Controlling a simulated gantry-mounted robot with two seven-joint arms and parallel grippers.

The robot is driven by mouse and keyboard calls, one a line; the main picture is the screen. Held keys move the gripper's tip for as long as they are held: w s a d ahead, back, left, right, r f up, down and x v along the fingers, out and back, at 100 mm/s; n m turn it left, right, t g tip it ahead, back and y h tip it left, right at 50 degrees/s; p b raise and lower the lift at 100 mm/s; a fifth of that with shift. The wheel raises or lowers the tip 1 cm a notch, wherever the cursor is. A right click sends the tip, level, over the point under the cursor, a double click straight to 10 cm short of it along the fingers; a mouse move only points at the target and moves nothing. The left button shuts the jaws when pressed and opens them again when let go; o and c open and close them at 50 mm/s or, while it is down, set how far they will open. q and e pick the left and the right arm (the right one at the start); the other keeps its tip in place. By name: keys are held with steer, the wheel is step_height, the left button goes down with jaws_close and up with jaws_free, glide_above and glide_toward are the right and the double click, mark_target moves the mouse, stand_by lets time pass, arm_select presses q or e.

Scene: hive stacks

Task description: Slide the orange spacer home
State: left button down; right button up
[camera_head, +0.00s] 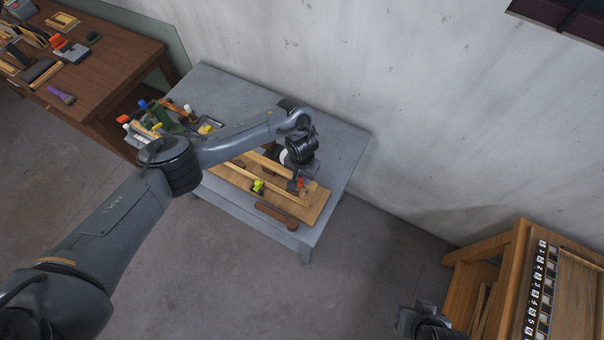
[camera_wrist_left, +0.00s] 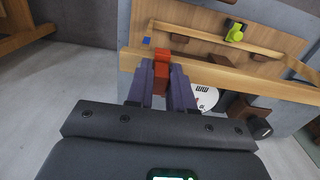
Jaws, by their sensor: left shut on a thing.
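The orange spacer (camera_head: 301,183) is a small red-orange block at the right end of a wooden frame on a board (camera_head: 318,203). My left gripper (camera_head: 297,186) reaches down over it. In the left wrist view the two purple-grey fingers (camera_wrist_left: 162,88) are shut on the spacer (camera_wrist_left: 161,72), which stands at a long wooden bar (camera_wrist_left: 220,75). Whether it touches the bar or sits in a slot is unclear. My right gripper (camera_head: 425,325) is partly visible at the bottom edge, apart from the work; its jaws are unclear.
A yellow-green clamp (camera_head: 257,186) sits on the frame. A brown-handled tool (camera_head: 276,216) lies along the grey table's (camera_head: 343,150) front edge. Several tools crowd the table's left end. A wooden hive-like box (camera_head: 510,262) stands at lower right.

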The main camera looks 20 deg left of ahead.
arm_select(q)
steer(key=c, duration=0.9)
jaws_free()
steer(key=shift+r, duration=0.55)
step_height(320, 180, up, 10)
steer(key=shift+f+p, duration=0.15)
steer(key=shift+p, duration=1.1)
